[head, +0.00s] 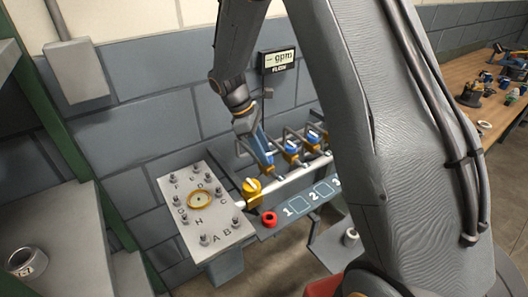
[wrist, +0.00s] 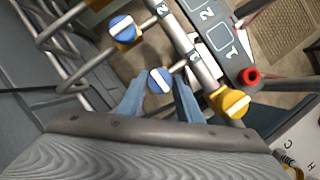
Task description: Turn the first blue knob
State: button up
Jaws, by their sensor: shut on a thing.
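The first blue knob (wrist: 160,80), a round cap with a white bar, sits between the fingertips of my gripper (wrist: 160,92) in the wrist view. The fingers are shut on it from both sides, and its white bar lies slanted. In the head view my gripper (head: 264,153) reaches down onto this knob, and its fingers mostly hide it. A second blue knob (wrist: 123,28) on an orange valve body is on the left in the wrist view. It also shows in the head view (head: 291,146), with another blue knob (head: 313,136) beyond it.
A yellow knob (head: 252,187) sits at the near end of the pale pipe, beside a lettered plate (head: 207,238) with several posts. Bent grey pipes (wrist: 62,50) stand close behind the knobs.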

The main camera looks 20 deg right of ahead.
jog(key=shift+m, duration=0.3)
jog(key=o, duration=1)
jog(key=b+v, duration=0.2)
jog(key=v, duration=0.5)
jog(key=shift+w+r, duration=0.1)
jog(key=shift+r, duration=0.3)
jog(key=s+d+f+m+t+y, duration=0.1)
jog(key=s+m, duration=0.3)
jog(key=s, duration=0.2)
jog(key=s+d+f+m+t+y+b, duration=0.1)
jog(key=s+f+m, duration=0.1)
jog(key=s+m, duration=0.2)
jog(key=s+d+f+m+t+y, duration=0.1)
jog(key=s+m, duration=0.3)
jog(key=s, duration=0.5)
jog(key=shift+d+f+y+b, duration=0.1)
jog(key=shift+f+y+b, duration=0.15)
jog(key=shift+y, duration=0.35)
